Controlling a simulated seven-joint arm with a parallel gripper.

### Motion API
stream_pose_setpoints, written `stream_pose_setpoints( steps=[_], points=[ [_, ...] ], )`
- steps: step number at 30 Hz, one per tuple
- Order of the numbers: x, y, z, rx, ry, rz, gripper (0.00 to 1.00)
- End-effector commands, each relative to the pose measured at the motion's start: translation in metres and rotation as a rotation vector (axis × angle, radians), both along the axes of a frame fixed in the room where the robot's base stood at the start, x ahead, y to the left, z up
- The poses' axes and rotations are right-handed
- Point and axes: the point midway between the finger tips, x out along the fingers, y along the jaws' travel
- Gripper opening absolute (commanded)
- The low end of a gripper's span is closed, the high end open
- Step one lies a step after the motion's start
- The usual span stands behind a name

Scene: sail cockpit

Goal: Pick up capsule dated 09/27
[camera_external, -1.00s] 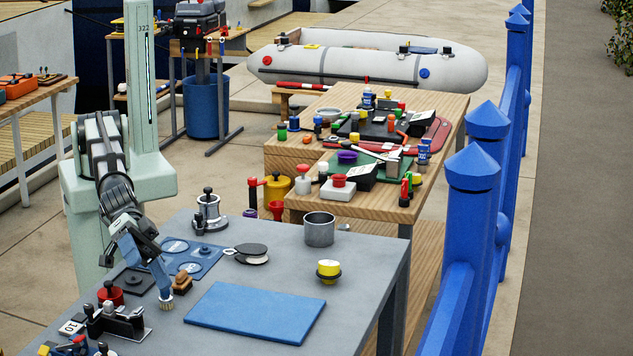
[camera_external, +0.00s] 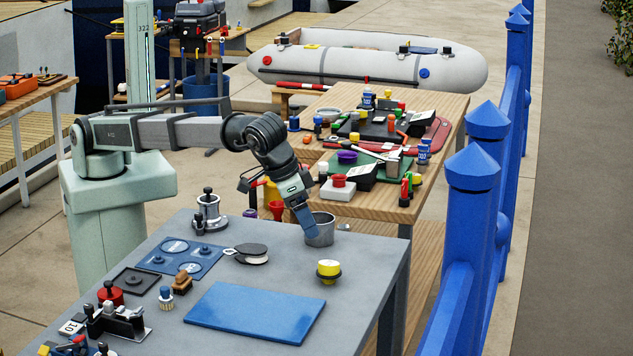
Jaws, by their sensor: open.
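No date can be read on anything, so I cannot tell which thing is the capsule dated 09/27. A small blue-topped piece with a pale ribbed base (camera_external: 166,299) stands on the grey table, left of the blue mat (camera_external: 255,313). A yellow-topped round piece with a dark band (camera_external: 328,271) stands right of the mat. My gripper (camera_external: 308,238) points down at the left side of the grey metal cup (camera_external: 321,229). It is open. Its tips overlap the cup in the picture; I cannot tell whether they are inside it or in front. No held thing shows.
On the grey table (camera_external: 350,300) are a blue panel with round plates (camera_external: 180,257), a dark square tray (camera_external: 134,281), a black-topped disc (camera_external: 252,254) and a metal fitting (camera_external: 209,215). A crowded wooden table (camera_external: 415,170) stands behind. The mat is bare.

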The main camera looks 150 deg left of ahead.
Motion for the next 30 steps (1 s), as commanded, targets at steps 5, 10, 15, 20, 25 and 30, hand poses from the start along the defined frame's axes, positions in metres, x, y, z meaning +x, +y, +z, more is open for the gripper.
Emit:
stream_pose_setpoints(
  steps=[5,10,15,20,25,30],
  points=[
    [0.001,0.006,-0.015,-0.001,0.003,0.001,0.79],
    [0.004,0.016,-0.040,-0.001,0.003,0.002,0.79],
    [0.007,0.026,-0.066,-0.001,0.002,0.002,0.79],
    [0.009,0.031,-0.078,0.000,0.000,0.000,0.79],
    [0.009,0.034,-0.085,0.000,0.000,0.001,0.79],
    [0.009,0.041,-0.105,-0.001,0.001,0.001,0.79]
  ],
)
